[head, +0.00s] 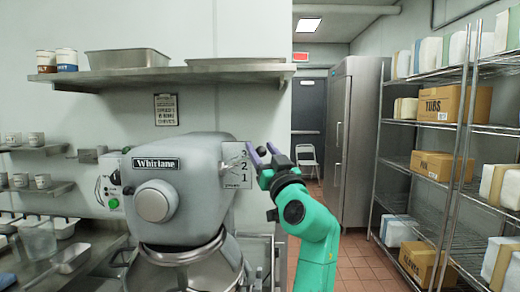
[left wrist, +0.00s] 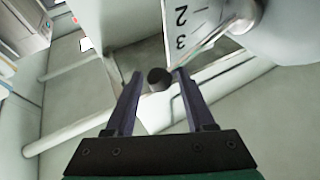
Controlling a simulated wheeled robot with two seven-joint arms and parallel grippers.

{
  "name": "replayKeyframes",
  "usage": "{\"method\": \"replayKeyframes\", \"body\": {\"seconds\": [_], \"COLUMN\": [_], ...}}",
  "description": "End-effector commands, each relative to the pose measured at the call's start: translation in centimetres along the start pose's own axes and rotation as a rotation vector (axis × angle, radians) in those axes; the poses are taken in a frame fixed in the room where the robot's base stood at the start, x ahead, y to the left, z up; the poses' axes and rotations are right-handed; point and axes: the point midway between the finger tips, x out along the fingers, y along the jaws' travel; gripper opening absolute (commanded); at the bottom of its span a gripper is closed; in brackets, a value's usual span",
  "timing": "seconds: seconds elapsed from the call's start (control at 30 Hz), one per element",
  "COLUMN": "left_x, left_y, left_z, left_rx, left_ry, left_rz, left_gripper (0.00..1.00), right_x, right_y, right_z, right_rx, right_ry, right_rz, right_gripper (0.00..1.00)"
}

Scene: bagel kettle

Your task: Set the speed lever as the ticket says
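The grey mixer (head: 175,185) stands at the centre, with a white speed plate (head: 242,180) numbered 3, 2, 1 downward on its right side. The plate also shows in the left wrist view (left wrist: 186,45). The speed lever's dark round knob (left wrist: 158,78) sits between my left gripper's fingers. The lever's metal hub (left wrist: 242,14) is at the upper right there, and the lever lies near the 3. My left gripper (head: 263,154) is open, with a gap visible on both sides of the knob. No readable ticket shows. My right gripper is out of view.
A framed notice (head: 166,109), too small to read, hangs behind the mixer under a steel shelf (head: 190,74). A green button (head: 113,203) is on the mixer's left. A wire rack (head: 450,125) with boxes stands at right. Tiled floor is open between mixer and rack.

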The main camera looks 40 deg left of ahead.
Motion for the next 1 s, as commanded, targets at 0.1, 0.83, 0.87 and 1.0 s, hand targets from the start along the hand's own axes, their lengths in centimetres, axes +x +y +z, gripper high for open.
{"method": "replayKeyframes", "body": {"seconds": [0.1, 0.83, 0.87, 1.0], "left_x": [0.0, 0.1, 0.1, 0.1], "left_y": [0.0, -0.1, -0.1, -0.1], "left_z": [0.0, 0.1, 0.1, 0.1], "left_rx": [0.0, 0.002, 0.002, 0.002], "left_ry": [0.0, -0.002, -0.002, -0.002], "left_rz": [0.0, -0.001, -0.001, -0.001], "left_gripper": [0.03, 0.0, 0.0, 0.0], "right_x": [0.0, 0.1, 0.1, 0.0], "right_y": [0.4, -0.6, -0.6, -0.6], "right_z": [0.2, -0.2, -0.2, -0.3], "right_rx": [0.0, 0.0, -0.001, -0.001], "right_ry": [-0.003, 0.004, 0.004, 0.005], "right_rz": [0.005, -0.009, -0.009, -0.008], "right_gripper": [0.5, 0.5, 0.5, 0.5]}}
